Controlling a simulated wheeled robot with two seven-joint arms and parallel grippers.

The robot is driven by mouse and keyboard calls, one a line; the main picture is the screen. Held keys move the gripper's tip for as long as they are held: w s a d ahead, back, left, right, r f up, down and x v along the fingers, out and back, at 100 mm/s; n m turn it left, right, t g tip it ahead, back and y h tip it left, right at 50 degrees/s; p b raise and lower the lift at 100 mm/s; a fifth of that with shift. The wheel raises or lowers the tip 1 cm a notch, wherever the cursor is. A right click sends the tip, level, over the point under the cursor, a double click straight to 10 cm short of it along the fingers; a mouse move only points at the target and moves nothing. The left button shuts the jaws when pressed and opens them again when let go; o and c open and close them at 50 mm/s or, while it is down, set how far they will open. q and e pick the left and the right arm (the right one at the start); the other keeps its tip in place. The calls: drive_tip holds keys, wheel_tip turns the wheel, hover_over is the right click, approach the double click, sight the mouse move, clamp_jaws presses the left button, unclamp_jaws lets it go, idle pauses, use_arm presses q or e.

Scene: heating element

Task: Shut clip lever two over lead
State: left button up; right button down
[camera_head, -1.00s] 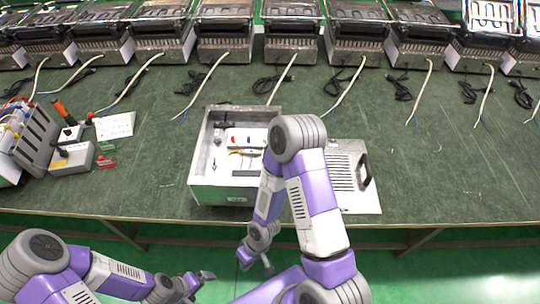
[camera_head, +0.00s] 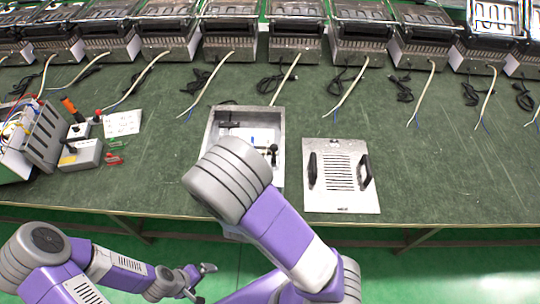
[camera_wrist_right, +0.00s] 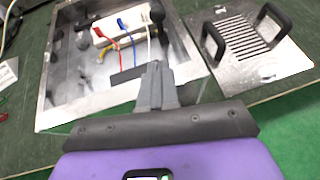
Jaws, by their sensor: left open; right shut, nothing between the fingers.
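The white clip block (camera_wrist_right: 108,31) lies inside the open metal box (camera_wrist_right: 52,100) in the right wrist view. An orange-red lever (camera_wrist_right: 98,33) and a blue lever (camera_wrist_right: 122,23) show on it. I cannot tell which lever is lever two. My right gripper (camera_wrist_right: 157,72) is shut and empty, at the box's near side and apart from the block. In the head view my right forearm hides it and part of the box (camera_head: 210,128). My left gripper (camera_head: 204,282) is open and empty, low in front of the table.
A slotted metal plate (camera_head: 341,198) with two black handles lies right of the box. Grey control boxes (camera_head: 84,154) and small parts are at left. A row of heaters with cords lines the back. The green table (camera_head: 450,165) is clear at right.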

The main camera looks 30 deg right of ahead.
drive_tip(key=shift+f, duration=0.1)
drive_tip(key=b, duration=0.3)
approach(273, 152)
drive_tip(key=f, duration=0.1)
drive_tip(key=w+d+f, duration=0.1)
drive_tip(key=f, duration=0.1)
drive_tip(key=shift+w+d+f, duration=0.2)
drive_tip(key=shift+f, duration=0.05)
drive_tip(key=shift+w+d+r, duration=0.2)
drive_tip(key=shift+w+d, duration=0.6)
drive_tip(key=shift+w, duration=0.15)
drive_tip(key=shift+w+d, duration=0.4)
drive_tip(key=shift+w, duration=0.05)
drive_tip(key=shift+r, duration=0.1)
